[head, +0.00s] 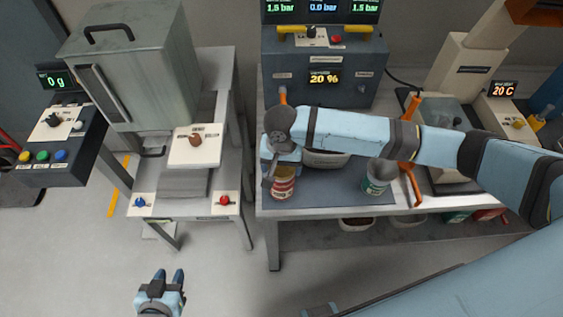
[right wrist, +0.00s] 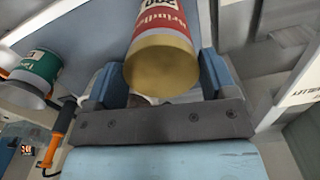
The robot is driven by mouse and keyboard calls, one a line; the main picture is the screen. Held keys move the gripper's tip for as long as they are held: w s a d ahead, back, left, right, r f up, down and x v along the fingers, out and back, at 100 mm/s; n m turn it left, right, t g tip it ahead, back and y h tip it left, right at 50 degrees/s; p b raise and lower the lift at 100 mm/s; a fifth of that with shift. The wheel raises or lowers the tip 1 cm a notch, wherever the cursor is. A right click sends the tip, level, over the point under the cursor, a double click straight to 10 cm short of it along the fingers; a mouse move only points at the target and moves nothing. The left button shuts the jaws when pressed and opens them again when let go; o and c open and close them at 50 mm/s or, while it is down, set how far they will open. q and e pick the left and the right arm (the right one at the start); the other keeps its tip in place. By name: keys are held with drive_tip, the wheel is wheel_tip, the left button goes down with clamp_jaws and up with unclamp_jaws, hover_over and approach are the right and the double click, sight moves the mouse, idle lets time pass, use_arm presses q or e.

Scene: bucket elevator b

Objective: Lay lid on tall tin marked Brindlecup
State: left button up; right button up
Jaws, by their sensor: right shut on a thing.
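The tin with the red and white label (head: 283,188) stands at the front left of the bench. In the right wrist view, part of a name like "Brindle" shows on it (right wrist: 165,20). A flat gold round lid (right wrist: 160,66) covers its end, lined up with its rim as far as I can see; whether it sits flush is unclear. My right gripper (right wrist: 161,88) has a finger at each side of the lid and is shut on it. In the head view this gripper (head: 282,168) hangs over the tin. My left gripper (head: 170,275) is open and empty, low over the floor.
A green and white tin (head: 377,178) stands to the right on the dark mat (head: 335,192). A pale bowl (head: 325,160) sits behind, partly under my right arm. Orange handles (head: 410,178) rise farther right. A grey cabinet (head: 135,70) stands left, across a gap.

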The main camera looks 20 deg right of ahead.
drive_tip(key=o, duration=0.8)
drive_tip(key=shift+r, duration=0.1)
wheel_tip(320, 180, up, 3)
drive_tip(key=p, duration=0.3)
drive_tip(key=shift+p, duration=0.3)
drive_tip(key=shift+r+p, duration=0.95)
drive_tip(key=shift+r, duration=1.45)
